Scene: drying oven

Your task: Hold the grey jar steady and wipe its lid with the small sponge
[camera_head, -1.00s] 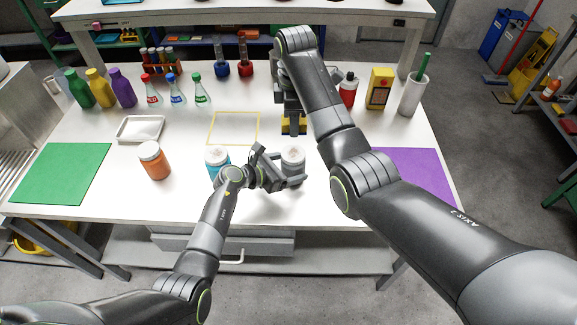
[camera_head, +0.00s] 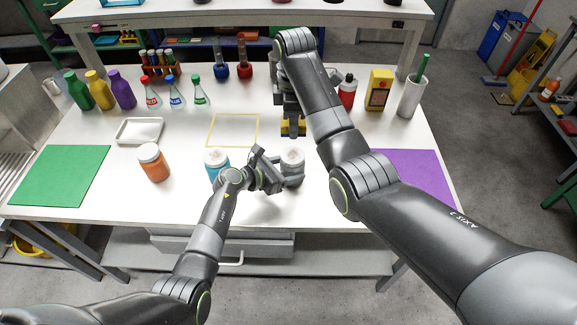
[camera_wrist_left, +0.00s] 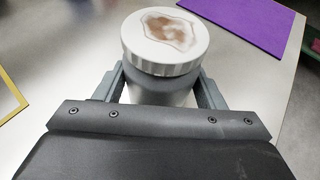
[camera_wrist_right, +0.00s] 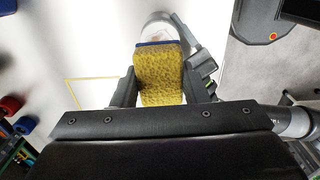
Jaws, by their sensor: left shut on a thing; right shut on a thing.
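The grey jar (camera_head: 292,170) stands on the white table, with a white lid (camera_wrist_left: 165,38) that bears a brown smear in the left wrist view. My left gripper (camera_head: 282,178) is shut around the jar's body below the lid; its fingers also show in the left wrist view (camera_wrist_left: 160,88). My right gripper (camera_head: 292,122) is shut on the small yellow sponge (camera_wrist_right: 160,75), which has a blue edge. In the head view the sponge (camera_head: 289,127) is above and behind the jar, apart from the lid. In the right wrist view the sponge partly hides the jar.
A blue jar (camera_head: 217,163) stands close left of my left gripper, and an orange jar (camera_head: 154,162) farther left. A yellow outlined square (camera_head: 232,146) is empty behind them. A purple mat (camera_head: 415,175) lies right, a green mat (camera_head: 60,175) left. Bottles and flasks line the back.

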